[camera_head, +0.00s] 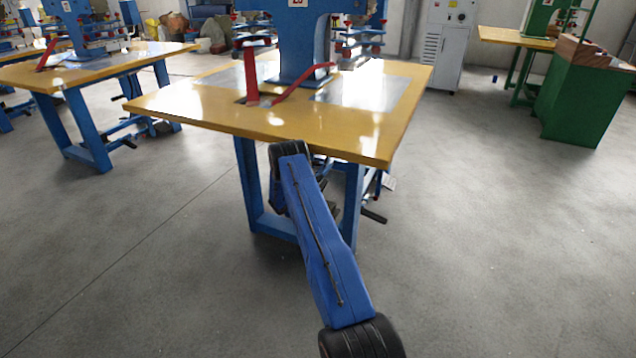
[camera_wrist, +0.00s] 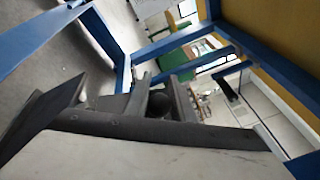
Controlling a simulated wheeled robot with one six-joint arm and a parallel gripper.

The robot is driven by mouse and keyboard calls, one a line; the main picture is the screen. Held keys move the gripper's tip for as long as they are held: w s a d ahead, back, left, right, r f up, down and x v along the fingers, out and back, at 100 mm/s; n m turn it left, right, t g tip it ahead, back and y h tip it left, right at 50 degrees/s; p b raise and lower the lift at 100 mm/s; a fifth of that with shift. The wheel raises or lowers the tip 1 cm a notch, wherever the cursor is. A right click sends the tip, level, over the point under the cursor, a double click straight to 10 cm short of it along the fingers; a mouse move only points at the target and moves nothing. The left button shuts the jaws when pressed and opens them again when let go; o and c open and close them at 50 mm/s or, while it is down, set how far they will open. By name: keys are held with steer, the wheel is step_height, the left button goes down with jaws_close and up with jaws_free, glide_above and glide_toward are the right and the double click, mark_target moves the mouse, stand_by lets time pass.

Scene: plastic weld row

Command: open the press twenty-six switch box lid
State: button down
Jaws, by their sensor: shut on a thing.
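My gripper (camera_wrist: 159,92) shows in the wrist view as two dark grey fingers, shut on a small round black knob (camera_wrist: 158,104). The knob sits close against a dark edge of a large pale grey panel (camera_wrist: 150,160) that fills the bottom of the view. I cannot tell for sure whether this panel is the switch box lid or the box itself. In the head view my arm reaches to the front edge of the press table, and my gripper and the switch box are hidden. The blue press (camera_head: 303,45) stands on the table, with a red number plate cut off at the top.
The yellow tabletop (camera_head: 200,108) is above the gripper's area, on a blue frame (camera_head: 248,185) with legs close by. A pedal (camera_head: 373,215) sticks out low at the right. Another press table (camera_head: 100,65) stands left. A green bench (camera_head: 582,105) stands right. Front floor is clear.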

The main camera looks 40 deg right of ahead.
steer(key=shift+w+a+f+n+h, duration=0.15)
steer(key=shift+w+a+f+n, duration=0.15)
steer(key=shift+w+n, duration=0.3)
steer(key=shift+w+a+f+n+h, duration=0.15)
steer(key=shift+w+a+n, duration=0.25)
steer(key=shift+w, duration=0.25)
steer(key=c, duration=1.5)
jaws_free()
steer(key=shift+f, duration=0.1)
steer(key=shift+w+r, duration=0.1)
steer(key=shift+r, duration=0.1)
